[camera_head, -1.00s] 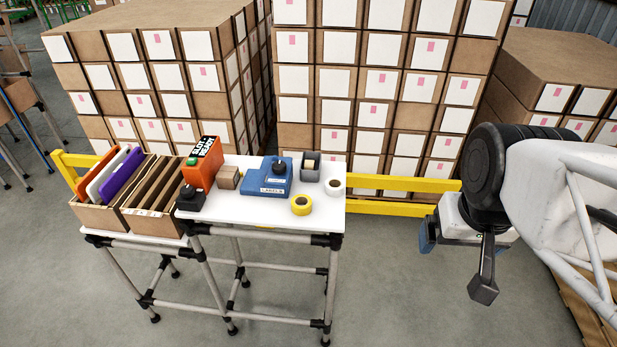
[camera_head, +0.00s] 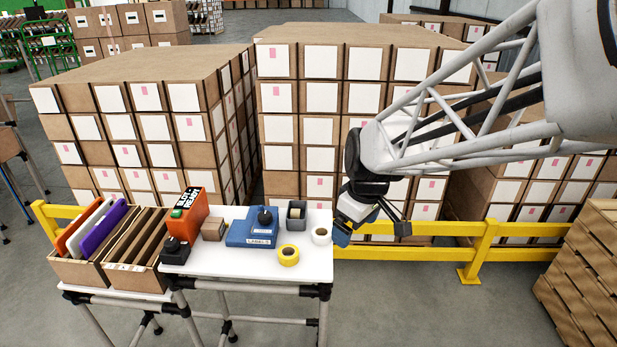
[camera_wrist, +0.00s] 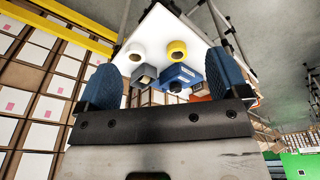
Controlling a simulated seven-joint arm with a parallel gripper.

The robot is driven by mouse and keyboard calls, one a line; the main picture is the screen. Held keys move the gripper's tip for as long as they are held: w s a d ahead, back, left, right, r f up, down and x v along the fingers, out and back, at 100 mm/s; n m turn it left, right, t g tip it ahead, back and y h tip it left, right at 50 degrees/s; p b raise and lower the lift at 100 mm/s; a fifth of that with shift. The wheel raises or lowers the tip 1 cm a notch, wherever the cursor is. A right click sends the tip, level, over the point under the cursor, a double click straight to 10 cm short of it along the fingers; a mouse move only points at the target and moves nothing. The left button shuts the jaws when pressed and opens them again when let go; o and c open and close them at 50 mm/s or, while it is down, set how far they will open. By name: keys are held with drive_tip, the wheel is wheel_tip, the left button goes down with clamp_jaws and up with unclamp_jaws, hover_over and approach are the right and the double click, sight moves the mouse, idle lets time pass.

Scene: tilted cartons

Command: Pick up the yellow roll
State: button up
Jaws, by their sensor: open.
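The yellow roll (camera_head: 288,255) lies flat near the front right part of the white table, left of a white roll (camera_head: 320,236). In the wrist view the yellow roll (camera_wrist: 177,50) shows beyond and between my fingertips, with the white roll (camera_wrist: 134,54) to its left. My gripper (camera_head: 370,232) is open and empty. It is off the table's right edge, to the right of both rolls and apart from them. Its two blue finger pads (camera_wrist: 168,85) frame the tabletop in the wrist view.
The white table (camera_head: 215,262) also bears a blue labels dispenser (camera_head: 252,230), a grey tape holder (camera_head: 297,213), a small brown box (camera_head: 213,229) and an orange box (camera_head: 190,212). A yellow rail (camera_head: 430,254) and stacked cartons (camera_head: 322,129) stand behind.

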drive_tip(key=w+a+f+n, duration=0.4)
drive_tip(key=w+a+f, duration=0.2)
drive_tip(key=w+a, duration=0.1)
drive_tip(key=n+g, duration=0.1)
drive_tip(key=n, duration=0.3)
approach(288, 252)
drive_tip(key=s, duration=0.1)
drive_tip(key=shift+s+d+f+y, duration=0.1)
drive_tip(key=shift+s+d+y, duration=0.15)
drive_tip(key=shift+d, duration=0.2)
drive_tip(key=shift+f, duration=0.1)
drive_tip(key=shift+a+f, duration=0.2)
drive_tip(key=shift+f, duration=0.95)
drive_tip(key=shift+f, duration=0.1)
drive_tip(key=shift+s+a+f, duration=0.1)
drive_tip(key=shift+a+f, duration=0.1)
drive_tip(key=shift+f, duration=0.65)
drive_tip(key=shift+a+f, duration=0.2)
drive_tip(key=shift+f, duration=0.65)
drive_tip(key=shift+a+f, duration=0.15)
drive_tip(key=shift+f, duration=0.65)
drive_tip(key=shift+c, duration=0.3)
